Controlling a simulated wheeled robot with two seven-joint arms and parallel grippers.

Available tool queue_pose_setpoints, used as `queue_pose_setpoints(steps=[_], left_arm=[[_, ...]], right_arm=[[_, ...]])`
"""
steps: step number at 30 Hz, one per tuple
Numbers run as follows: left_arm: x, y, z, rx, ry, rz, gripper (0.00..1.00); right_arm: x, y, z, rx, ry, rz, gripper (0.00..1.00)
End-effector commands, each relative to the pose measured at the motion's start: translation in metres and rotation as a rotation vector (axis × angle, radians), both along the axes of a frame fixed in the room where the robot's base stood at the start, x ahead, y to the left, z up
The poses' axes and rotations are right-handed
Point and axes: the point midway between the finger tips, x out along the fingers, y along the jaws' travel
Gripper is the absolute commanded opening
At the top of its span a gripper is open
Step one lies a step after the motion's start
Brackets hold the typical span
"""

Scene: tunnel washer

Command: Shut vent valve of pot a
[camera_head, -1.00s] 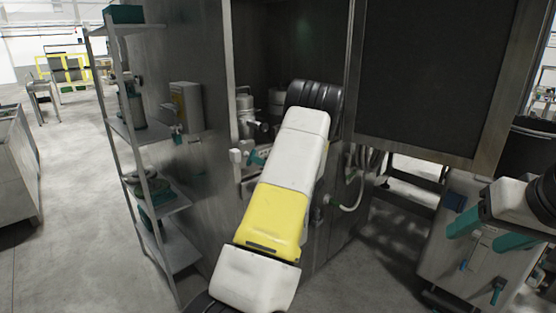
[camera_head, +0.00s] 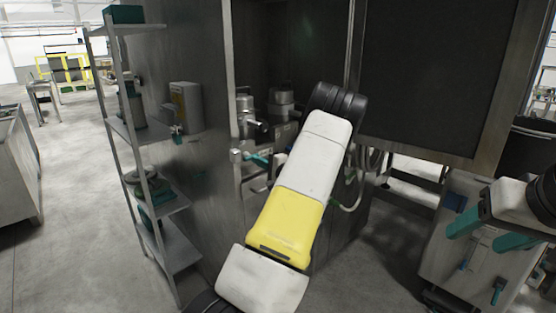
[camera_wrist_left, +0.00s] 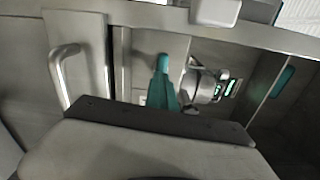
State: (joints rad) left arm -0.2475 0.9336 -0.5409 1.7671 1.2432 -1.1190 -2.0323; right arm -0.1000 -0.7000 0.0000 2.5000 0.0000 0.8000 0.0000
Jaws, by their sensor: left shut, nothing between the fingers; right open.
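Two metal pots stand in the dark cabinet bay in the head view, a left pot (camera_head: 246,114) and a right pot (camera_head: 281,102). I cannot tell which is pot a, and I cannot make out its vent valve for certain. My left gripper (camera_head: 250,157) shows teal fingers pointing left below the pots, beside a white knob (camera_head: 236,155). My left arm hides the rest of it. In the left wrist view its shut, empty fingers (camera_wrist_left: 163,60) point at the metal panel, left of a round metal fitting (camera_wrist_left: 205,86). My right gripper (camera_head: 485,236) is open and empty at the right.
A narrow shelf rack (camera_head: 150,125) stands left of the cabinet, with a grey box (camera_head: 186,105) on the wall between. A dark panel (camera_head: 430,75) covers the upper right. A metal cart (camera_head: 465,265) stands below my right gripper. A bent handle (camera_wrist_left: 62,75) shows in the left wrist view.

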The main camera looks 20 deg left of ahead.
Motion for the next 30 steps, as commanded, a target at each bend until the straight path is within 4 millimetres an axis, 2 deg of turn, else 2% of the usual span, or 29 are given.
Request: queue_pose_setpoints(steps=[1, 3, 14, 20, 30], left_arm=[[0.003, 0.014, 0.008, 0.013, -0.003, 0.001, 0.00], [0.003, 0.014, 0.008, 0.013, -0.003, 0.001, 0.02], [0.003, 0.014, 0.009, 0.015, -0.006, 0.001, 0.73], [-0.003, -0.002, 0.012, 0.019, -0.012, 0.002, 0.73], [-0.019, -0.044, 0.007, 0.012, -0.006, -0.002, 0.73]], right_arm=[[0.000, 0.000, 0.000, 0.000, 0.000, 0.000, 0.61], [0.000, 0.000, 0.000, 0.000, 0.000, 0.000, 0.61], [0.000, 0.000, 0.000, 0.000, 0.000, 0.000, 0.61], [0.000, 0.000, 0.000, 0.000, 0.000, 0.000, 0.61], [0.000, 0.000, 0.000, 0.000, 0.000, 0.000, 0.61]])
